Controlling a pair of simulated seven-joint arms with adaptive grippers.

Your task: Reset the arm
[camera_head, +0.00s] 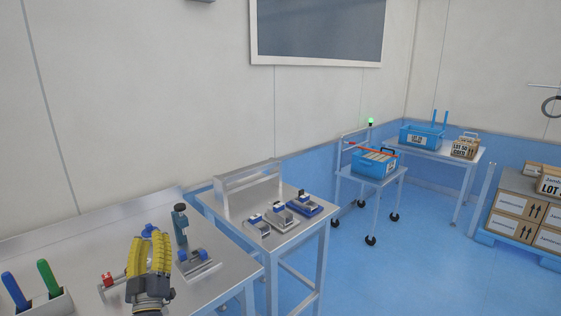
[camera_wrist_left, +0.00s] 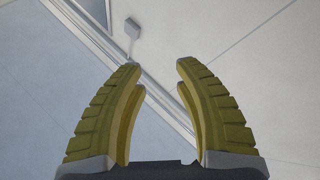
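My left gripper (camera_head: 148,242) stands over the near metal table at the lower left of the head view, its two ribbed yellow fingers pointing up and away. It is open: in the left wrist view, the fingertips (camera_wrist_left: 159,66) are apart with nothing between them. Behind them that view shows only pale panels, a light strip and a small white fixture. My right gripper is not in view. No snack or pouch can be made out at the left gripper.
The near table (camera_head: 75,240) holds a rack with blue and green handles (camera_head: 32,297), a red-topped item (camera_head: 107,280), a dark upright device (camera_head: 180,224) and a small blue-grey device (camera_head: 198,262). A second table (camera_head: 302,238) holds several small devices. A cart carries a blue bin (camera_head: 372,168).

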